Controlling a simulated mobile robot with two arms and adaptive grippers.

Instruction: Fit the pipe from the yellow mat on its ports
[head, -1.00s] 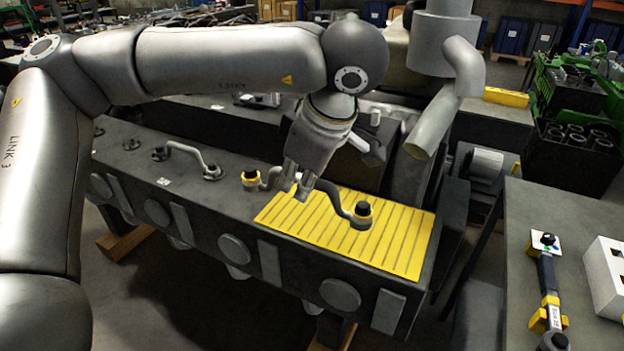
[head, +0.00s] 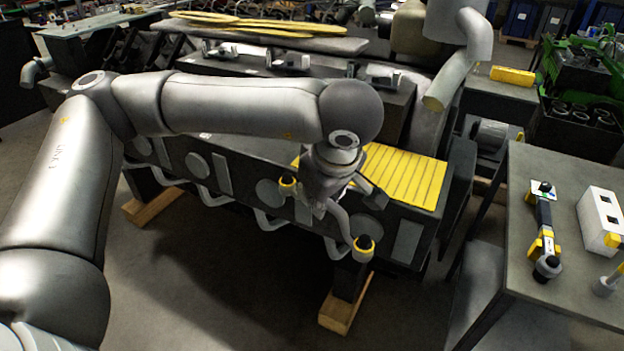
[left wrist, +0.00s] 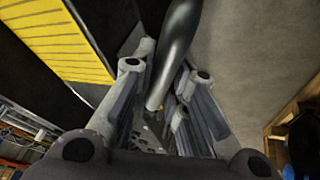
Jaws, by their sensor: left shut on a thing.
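My left gripper (head: 318,207) is shut on the grey bent pipe (head: 340,226), holding it in the air in front of the engine block's side (head: 300,213). In the left wrist view, the pipe (left wrist: 181,45) runs between the fingers (left wrist: 160,105). The yellow mat (head: 405,177) on top of the block is bare where it shows. Several curved grey pipes (head: 213,198) sit low along the block's side. My right gripper is not in view.
Wooden supports (head: 345,308) stand under the block, with open floor (head: 210,290) in front. At right, a table (head: 520,270) carries a yellow-and-black tool (head: 543,225) and a white box (head: 600,220). A large grey duct (head: 450,80) rises behind the mat.

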